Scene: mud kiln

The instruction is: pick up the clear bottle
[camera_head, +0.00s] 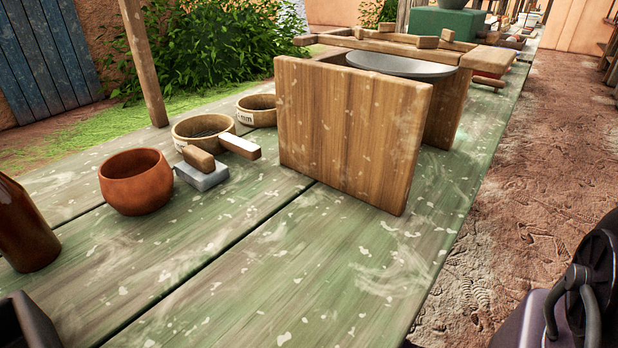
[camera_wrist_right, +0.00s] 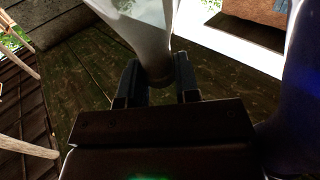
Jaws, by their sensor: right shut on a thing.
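The clear bottle (camera_wrist_right: 150,30) shows in the right wrist view as a pale, see-through, whitish body that narrows toward my right gripper (camera_wrist_right: 158,82). The two dark fingers stand on either side of its narrow end, shut on it. Its far end runs out of the top of that view. The bottle does not show in the head view, and neither gripper is seen there. My left gripper is in neither view.
In the head view, a brown bottle (camera_head: 22,225) stands at the left edge of the green table (camera_head: 300,290), near a clay bowl (camera_head: 135,181). A wooden box-like stand (camera_head: 350,130) rises mid-table. The front of the table is clear.

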